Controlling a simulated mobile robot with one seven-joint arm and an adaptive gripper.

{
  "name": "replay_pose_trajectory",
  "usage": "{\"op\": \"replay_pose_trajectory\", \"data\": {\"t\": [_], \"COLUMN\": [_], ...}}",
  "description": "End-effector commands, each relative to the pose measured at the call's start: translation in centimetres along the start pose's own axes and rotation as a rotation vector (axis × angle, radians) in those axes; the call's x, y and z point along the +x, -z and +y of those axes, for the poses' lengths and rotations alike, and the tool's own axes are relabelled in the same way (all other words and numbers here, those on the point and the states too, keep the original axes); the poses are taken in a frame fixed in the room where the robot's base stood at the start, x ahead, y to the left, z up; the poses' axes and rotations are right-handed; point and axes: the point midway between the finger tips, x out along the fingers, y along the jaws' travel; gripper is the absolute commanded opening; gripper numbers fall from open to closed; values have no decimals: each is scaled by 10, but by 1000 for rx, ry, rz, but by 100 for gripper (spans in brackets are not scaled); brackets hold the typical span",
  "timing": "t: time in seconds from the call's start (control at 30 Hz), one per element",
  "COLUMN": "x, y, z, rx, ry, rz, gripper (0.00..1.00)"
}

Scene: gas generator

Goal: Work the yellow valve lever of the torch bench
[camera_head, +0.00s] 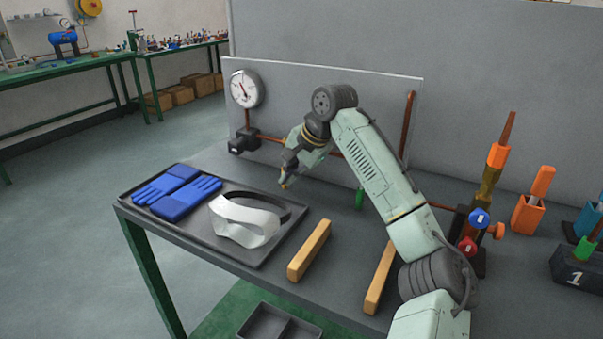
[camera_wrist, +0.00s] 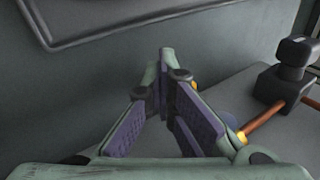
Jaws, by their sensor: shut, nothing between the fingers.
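My gripper (camera_head: 286,178) is over the bench beside the copper pipe (camera_head: 272,140), in front of the grey panel. In the wrist view its fingers (camera_wrist: 167,62) are closed together at the tips and hold nothing. I cannot make out the whole yellow valve lever. A small yellow part (camera_wrist: 242,137) shows by the pipe (camera_wrist: 265,118), right of the fingers, and another bit of yellow shows behind the right finger. I cannot tell whether either is the lever. In the head view my arm hides part of the pipe. I see no clear contact between gripper and lever.
A round gauge (camera_head: 246,88) and a black block (camera_head: 243,140) are at the panel's left. Wooden bars (camera_head: 310,250) lie nearer. A torch (camera_head: 490,180) with red and blue knobs stands right.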

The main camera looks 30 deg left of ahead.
Motion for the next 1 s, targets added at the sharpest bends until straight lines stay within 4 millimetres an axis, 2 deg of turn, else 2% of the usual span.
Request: {"op": "replay_pose_trajectory", "data": {"t": [0.03,0.1,0.57,0.77,1.0], "x": [10,12,12,-9,-51], "y": [-2,-2,-2,-2,-3], "z": [2,0,0,-1,-4], "rx": [6,7,7,6,1], "ry": [-3,-4,-5,-3,0], "rz": [-12,-12,-11,-8,-2], "gripper": [0,0,0,0,0]}}
